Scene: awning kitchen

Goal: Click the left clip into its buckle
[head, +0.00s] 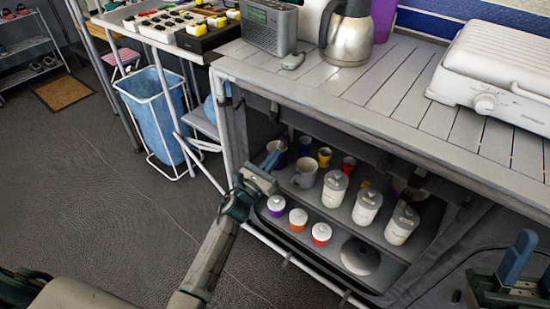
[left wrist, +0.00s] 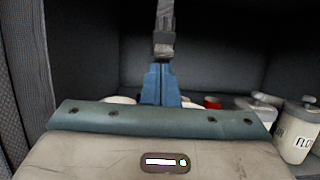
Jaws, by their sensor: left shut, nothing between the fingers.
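My left gripper (head: 272,160) is shut and empty at the left front of the open cabinet under the counter. In the left wrist view its blue fingers (left wrist: 160,84) are pressed together. A grey strap with a clip-like end (left wrist: 164,40) hangs straight down just above the fingertips in that view. I cannot tell whether it is the clip or the buckle, or whether the fingers touch it. No mating half can be made out. My right gripper (head: 515,260) is at the bottom right of the head view. Its finger opening is unclear.
The cabinet's shelves hold several cups, white canisters (head: 367,205) and small lidded jars (head: 298,218). The counter (head: 370,85) above carries a radio (head: 270,25), a kettle (head: 347,35) and a white grill (head: 495,75). A blue bin (head: 155,110) stands left. The floor in front is clear.

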